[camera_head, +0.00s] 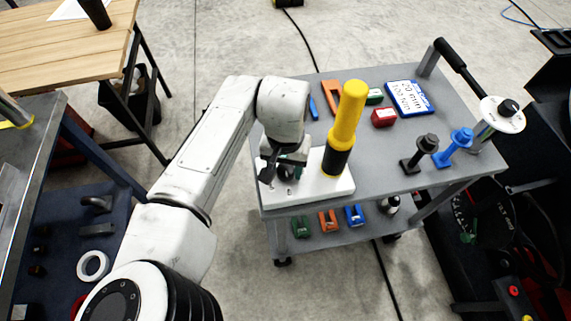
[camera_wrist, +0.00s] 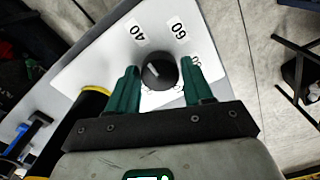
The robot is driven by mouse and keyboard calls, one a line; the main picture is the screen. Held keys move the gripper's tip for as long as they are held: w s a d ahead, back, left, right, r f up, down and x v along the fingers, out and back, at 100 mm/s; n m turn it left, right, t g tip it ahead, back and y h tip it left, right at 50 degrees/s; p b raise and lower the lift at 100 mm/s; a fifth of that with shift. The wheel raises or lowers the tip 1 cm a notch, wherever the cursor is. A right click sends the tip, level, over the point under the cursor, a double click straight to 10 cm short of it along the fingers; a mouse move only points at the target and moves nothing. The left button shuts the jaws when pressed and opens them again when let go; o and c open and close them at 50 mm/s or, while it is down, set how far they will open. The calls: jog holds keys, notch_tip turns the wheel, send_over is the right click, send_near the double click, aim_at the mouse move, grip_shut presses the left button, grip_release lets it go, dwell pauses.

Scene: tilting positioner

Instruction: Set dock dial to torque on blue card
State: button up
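The dock (camera_head: 312,188) is a white plate at the cart's near left corner. Its black dial (camera_wrist: 159,72) has a white pointer mark, slanting from lower left to upper right. The numbers 40 and 60 are legible around it; others are hidden by my fingers. My gripper (camera_head: 284,172) is low over the plate. In the wrist view its green fingers (camera_wrist: 160,66) stand open on either side of the dial, with narrow gaps. The blue card (camera_head: 410,98) lies on the cart top's far side, with "min" and what looks like "100 Nm" on it.
A tall yellow and black cylinder (camera_head: 345,125) stands on the plate, close right of my gripper. The grey cart (camera_head: 385,160) also carries a red block (camera_head: 383,117), a black fixture (camera_head: 420,153) and a blue one (camera_head: 453,147). A wooden table (camera_head: 60,48) is at left.

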jog(key=c, duration=0.6)
jog(key=shift+c, duration=0.2)
